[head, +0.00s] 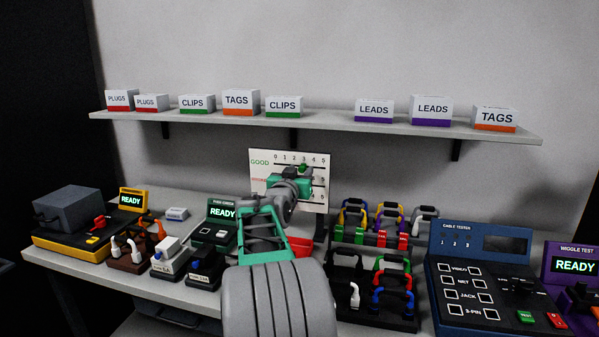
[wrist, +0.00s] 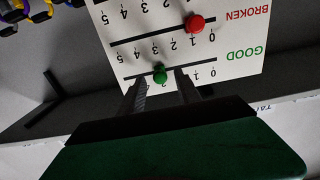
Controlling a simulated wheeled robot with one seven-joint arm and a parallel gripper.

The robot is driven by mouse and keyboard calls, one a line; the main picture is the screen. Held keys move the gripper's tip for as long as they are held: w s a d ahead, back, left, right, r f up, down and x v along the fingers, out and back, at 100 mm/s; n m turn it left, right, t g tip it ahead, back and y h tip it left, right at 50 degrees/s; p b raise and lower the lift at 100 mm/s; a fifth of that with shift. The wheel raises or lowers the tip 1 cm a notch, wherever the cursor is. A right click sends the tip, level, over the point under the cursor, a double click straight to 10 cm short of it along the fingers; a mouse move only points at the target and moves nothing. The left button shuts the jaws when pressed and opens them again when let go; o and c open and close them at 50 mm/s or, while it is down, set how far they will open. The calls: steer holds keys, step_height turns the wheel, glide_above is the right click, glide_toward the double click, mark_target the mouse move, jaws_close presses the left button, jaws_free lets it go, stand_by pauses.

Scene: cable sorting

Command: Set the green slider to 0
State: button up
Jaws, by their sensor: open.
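The wrist view shows the board upside down. The red slider (wrist: 195,23) sits on the BROKEN row near 1.
A shelf (head: 330,121) with labelled boxes runs above the board. Below stand a rack of coloured cables (head: 380,240), a blue cable tester (head: 470,265), a wiggle tester (head: 575,268) and a yellow station (head: 75,240). My arm hides part of the bench and board.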

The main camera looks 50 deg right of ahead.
steer(key=shift+d, duration=0.1)
jaws_close()
stand_by(0.4)
steer(key=shift+w, duration=0.1)
stand_by(0.9)
